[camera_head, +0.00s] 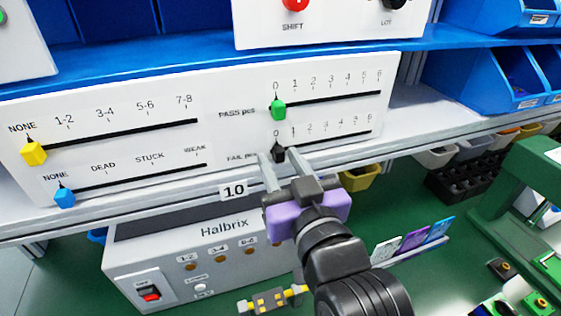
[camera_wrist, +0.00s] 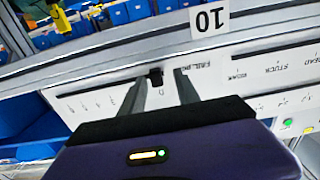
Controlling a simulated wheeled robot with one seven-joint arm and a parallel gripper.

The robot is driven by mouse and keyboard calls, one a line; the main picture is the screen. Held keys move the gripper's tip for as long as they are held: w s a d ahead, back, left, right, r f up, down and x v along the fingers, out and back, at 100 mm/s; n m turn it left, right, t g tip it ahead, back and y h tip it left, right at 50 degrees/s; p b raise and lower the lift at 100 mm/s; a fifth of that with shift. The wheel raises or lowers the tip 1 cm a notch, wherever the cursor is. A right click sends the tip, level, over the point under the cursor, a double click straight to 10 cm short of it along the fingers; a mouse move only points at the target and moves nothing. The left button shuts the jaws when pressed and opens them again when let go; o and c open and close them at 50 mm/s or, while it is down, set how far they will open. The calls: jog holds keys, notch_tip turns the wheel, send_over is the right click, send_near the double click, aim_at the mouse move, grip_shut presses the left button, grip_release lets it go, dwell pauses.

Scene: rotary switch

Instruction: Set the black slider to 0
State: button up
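The black slider (camera_head: 279,154) is on the FAIL pcs track of the white panel, at the left end under the 0 mark in the head view. My gripper (camera_head: 281,158) reaches up to it with fingers apart, one on each side of the slider. In the wrist view the black slider (camera_wrist: 155,76) shows between the fingertips of my gripper (camera_wrist: 158,80), nearer the left finger. A gap shows to the right finger; I cannot tell whether the left finger touches the slider.
A green slider (camera_head: 279,109) sits at 0 on the track just above. Yellow (camera_head: 34,152) and blue (camera_head: 65,196) sliders are on the panel's left. The Halbrix box (camera_head: 205,255) stands below, and colored cards (camera_head: 413,240) are at lower right.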

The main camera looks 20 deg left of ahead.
jog(key=b+v, duration=0.1)
jog(key=v, duration=0.6)
jog(key=shift+s+d, duration=0.15)
jog(key=shift+s, duration=0.2)
notch_tip(320, 180, up, 3)
jog(key=d+t, duration=0.3)
jog(key=s+d+f+m+t+h, duration=0.1)
jog(key=s+d+f+m+h, duration=0.25)
jog(key=s+d+f, duration=0.75)
jog(key=s+d+f+m+g+h, duration=0.1)
jog(key=s+d+f+g+h, duration=0.1)
jog(key=s+d+f, duration=0.4)
jog(key=s+d+f+m+g+h, duration=0.2)
jog(key=s+d+f+h, duration=0.2)
jog(key=s, duration=0.8)
notch_tip(320, 180, down, 4)
jog(key=d, duration=0.2)
jog(key=shift+d+r, duration=0.15)
jog(key=shift+d, duration=0.1)
